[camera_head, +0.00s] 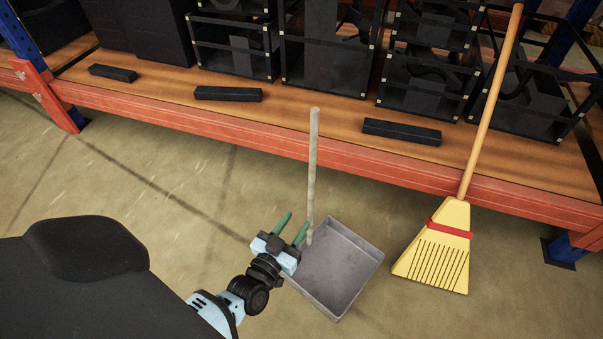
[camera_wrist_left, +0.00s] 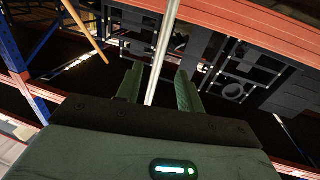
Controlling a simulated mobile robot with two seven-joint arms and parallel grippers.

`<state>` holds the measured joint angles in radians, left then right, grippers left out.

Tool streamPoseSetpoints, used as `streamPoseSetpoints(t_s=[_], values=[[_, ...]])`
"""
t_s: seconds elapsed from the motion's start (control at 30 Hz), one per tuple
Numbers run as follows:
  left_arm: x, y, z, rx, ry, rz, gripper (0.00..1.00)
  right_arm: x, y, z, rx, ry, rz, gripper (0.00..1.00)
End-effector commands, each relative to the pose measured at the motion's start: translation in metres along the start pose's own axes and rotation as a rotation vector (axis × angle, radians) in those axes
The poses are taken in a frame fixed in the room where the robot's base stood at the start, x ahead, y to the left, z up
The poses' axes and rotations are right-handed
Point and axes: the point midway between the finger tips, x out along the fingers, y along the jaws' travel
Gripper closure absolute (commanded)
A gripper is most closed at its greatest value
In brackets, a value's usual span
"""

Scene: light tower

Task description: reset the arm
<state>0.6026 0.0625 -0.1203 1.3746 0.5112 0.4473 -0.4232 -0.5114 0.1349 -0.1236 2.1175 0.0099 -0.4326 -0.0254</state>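My left gripper (camera_head: 299,219) is low over the floor, just left of the dustpan's upright handle. Its two green fingers are apart. In the left wrist view, the gap between the fingertips (camera_wrist_left: 160,70) has the pale handle (camera_wrist_left: 165,45) running through it in the picture, with space on both sides. The grey dustpan (camera_head: 340,268) lies on the floor with its long handle (camera_head: 313,165) standing up from its back edge. I cannot tell how deep the handle lies between the fingers. My right gripper is not in view.
A yellow broom (camera_head: 437,250) with an orange handle leans against the orange rack beam (camera_head: 240,140). The wooden shelf (camera_head: 290,107) holds black crates (camera_head: 235,48) and several dark bars (camera_head: 228,94). The floor (camera_head: 130,180) on the left is clear.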

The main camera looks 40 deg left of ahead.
Motion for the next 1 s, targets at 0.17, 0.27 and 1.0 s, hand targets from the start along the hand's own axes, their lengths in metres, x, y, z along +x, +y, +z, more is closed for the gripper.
streamPoseSetpoints(t_s=[0.17, 0.27, 1.0], values=[[-0.013, 0.0, -0.001, 0.001, 0.0, 0.0, 0.62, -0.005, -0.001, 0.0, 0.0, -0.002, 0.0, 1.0], [-0.015, 0.0, 0.0, 0.0, 0.0, 0.0, 0.62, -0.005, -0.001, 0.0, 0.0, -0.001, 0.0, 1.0], [-0.01, 0.001, -0.048, -0.003, 0.03, 0.0, 0.62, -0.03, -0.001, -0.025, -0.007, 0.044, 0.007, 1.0]])
